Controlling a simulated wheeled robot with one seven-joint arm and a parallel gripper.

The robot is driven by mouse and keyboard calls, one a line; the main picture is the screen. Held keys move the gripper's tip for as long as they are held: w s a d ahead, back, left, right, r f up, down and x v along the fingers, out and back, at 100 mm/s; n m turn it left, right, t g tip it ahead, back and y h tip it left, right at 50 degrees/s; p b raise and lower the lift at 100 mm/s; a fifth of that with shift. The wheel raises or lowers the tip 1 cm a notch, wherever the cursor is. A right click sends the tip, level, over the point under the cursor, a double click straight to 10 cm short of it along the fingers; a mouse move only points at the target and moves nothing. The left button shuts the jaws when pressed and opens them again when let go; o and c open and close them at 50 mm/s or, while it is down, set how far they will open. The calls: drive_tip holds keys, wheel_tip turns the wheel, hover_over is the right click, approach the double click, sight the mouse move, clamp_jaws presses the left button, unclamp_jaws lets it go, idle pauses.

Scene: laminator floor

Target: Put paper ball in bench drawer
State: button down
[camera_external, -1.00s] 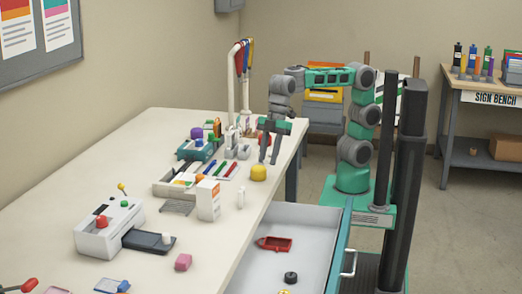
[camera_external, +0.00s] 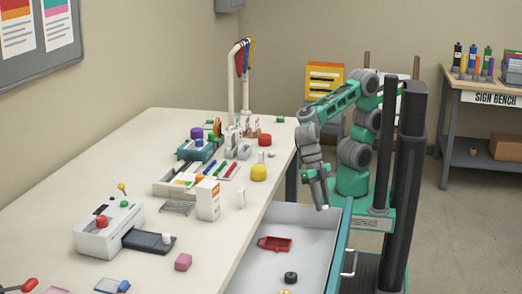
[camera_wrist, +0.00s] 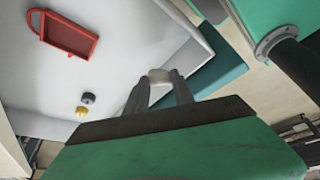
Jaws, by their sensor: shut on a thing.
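My gripper (camera_external: 324,207) is shut on a small white paper ball (camera_wrist: 160,75), which shows between the fingertips in the wrist view. The fingers point down, above the far right part of the open bench drawer (camera_external: 300,215). The pale drawer floor (camera_wrist: 125,40) lies below the ball in the wrist view. In the external view only a small pale bit of the ball shows at the fingertips. The drawer has a teal front with a light handle. The exact height of the ball over the drawer is hard to tell.
The drawer holds a red scoop-like tray (camera_external: 275,243), a black round piece (camera_external: 291,277) and a yellow piece (camera_wrist: 81,111). The white bench (camera_external: 150,125) beside it carries a laminator-like machine (camera_external: 108,228), a yellow cylinder (camera_external: 258,173) and a white box (camera_external: 208,200).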

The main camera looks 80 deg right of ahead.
drive_tip(key=w+a+f, duration=0.2)
drive_tip(key=a+f, duration=0.1)
drive_tip(key=a, duration=0.2)
drive_tip(key=b, duration=0.1)
hover_over(308, 249)
drive_tip(key=w+d, duration=0.1)
wheel_tip(308, 249, down, 5)
drive_tip(key=shift+r, duration=0.1)
wheel_tip(308, 249, down, 3)
drive_tip(key=shift+w+r+b, duration=0.1)
drive_tip(key=shift+b, duration=0.3)
drive_tip(key=shift+f, duration=0.5)
drive_tip(key=c, duration=1.1)
unclamp_jaws()
drive_tip(key=shift+r, duration=0.1)
drive_tip(key=shift+o, duration=0.2)
drive_tip(key=shift+r, duration=0.3)
drive_tip(key=p+v, duration=0.2)
drive_tip(key=v, duration=0.9)
drive_tip(key=shift+w+r, duration=0.15)
drive_tip(key=shift+r, duration=0.25)
